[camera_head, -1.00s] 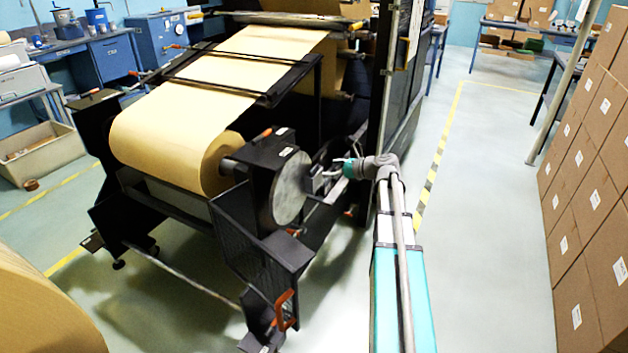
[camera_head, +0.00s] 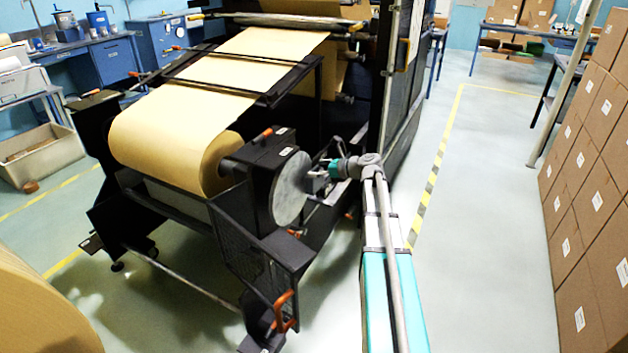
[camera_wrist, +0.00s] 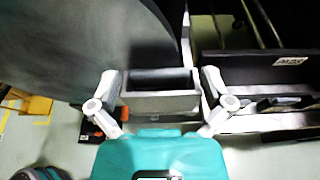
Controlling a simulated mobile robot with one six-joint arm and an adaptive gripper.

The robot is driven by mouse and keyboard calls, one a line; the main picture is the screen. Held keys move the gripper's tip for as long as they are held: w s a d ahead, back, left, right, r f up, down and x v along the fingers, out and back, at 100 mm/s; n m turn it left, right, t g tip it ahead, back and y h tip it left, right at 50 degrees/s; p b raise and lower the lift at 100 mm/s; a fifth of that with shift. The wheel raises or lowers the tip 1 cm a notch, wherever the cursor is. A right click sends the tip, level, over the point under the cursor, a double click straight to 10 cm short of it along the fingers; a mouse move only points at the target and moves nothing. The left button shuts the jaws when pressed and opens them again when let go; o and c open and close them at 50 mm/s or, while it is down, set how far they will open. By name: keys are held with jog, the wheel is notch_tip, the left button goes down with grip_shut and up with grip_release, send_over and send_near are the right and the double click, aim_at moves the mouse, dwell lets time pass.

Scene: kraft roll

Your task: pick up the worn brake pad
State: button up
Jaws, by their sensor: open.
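A grey block with a dark, worn-looking face, apparently the brake pad (camera_wrist: 160,101), sits beside the large grey brake disc (camera_wrist: 75,45) in the wrist view. My gripper (camera_wrist: 162,84) is open, with one finger at each end of this block. I cannot tell whether the fingers touch it. In the head view my gripper (camera_head: 322,167) is just right of the brake disc (camera_head: 291,190), at the side of the black roll stand. The pad is too small and too dark there to make out clearly.
The black stand (camera_head: 270,245) carries a large kraft paper roll (camera_head: 165,145). A dark frame with a labelled bar (camera_wrist: 270,68) lies right of my gripper. Stacked cartons (camera_head: 590,165) line the right side. Open floor (camera_head: 480,200) lies between them and the machine.

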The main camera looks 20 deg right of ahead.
aim_at(315, 168)
jog(key=shift+w+a+f, duration=0.1)
jog(key=shift+w+a, duration=0.1)
jog(key=shift+w, duration=0.05)
dwell(0.4)
jog(key=c, duration=1)
notch_tip(315, 168, up, 18)
jog(key=p, duration=1.8)
